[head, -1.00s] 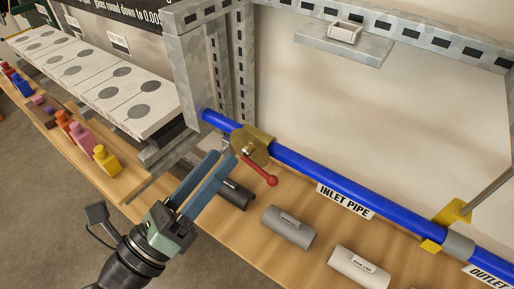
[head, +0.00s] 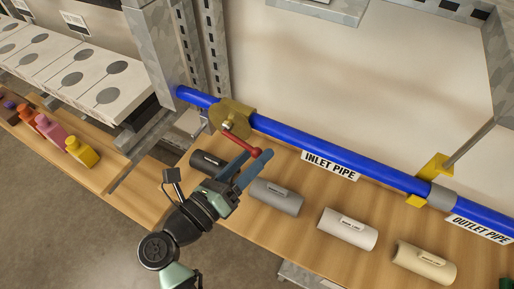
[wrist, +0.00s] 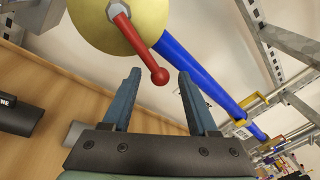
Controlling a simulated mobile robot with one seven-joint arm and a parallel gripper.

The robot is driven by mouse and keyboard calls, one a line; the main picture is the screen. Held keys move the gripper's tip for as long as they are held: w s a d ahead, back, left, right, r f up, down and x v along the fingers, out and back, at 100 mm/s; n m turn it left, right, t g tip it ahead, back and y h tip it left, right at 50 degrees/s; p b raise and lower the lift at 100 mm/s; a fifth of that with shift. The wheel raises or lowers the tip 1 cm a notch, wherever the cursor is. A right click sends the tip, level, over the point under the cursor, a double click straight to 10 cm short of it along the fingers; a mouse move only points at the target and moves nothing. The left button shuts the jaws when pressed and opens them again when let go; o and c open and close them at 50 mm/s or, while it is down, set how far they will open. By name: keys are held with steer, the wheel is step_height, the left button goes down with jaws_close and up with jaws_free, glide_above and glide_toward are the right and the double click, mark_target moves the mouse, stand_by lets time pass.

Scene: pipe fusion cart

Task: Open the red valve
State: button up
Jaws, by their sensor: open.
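The red valve handle (head: 241,144) points down and to the right from the brass valve body (head: 232,116) on the blue inlet pipe (head: 310,151). In the wrist view the red handle (wrist: 141,47) ends in a round knob that lies between and just beyond the tips of my gripper (wrist: 158,75). The brass body (wrist: 95,18) is at the top of that view. My gripper (head: 257,158) is open, its blue fingers at the handle's lower end in the head view. Whether a finger touches the knob I cannot tell.
Several pipe pieces, including a grey one (head: 275,196) and a white one (head: 347,229), lie on the wooden bench below the pipe. A metal frame post (head: 152,50) stands left of the valve. Small bottles, one yellow (head: 81,151), stand on a shelf at left.

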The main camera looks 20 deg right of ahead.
steer(key=shift+x, duration=0.8)
jaws_close()
stand_by(0.9)
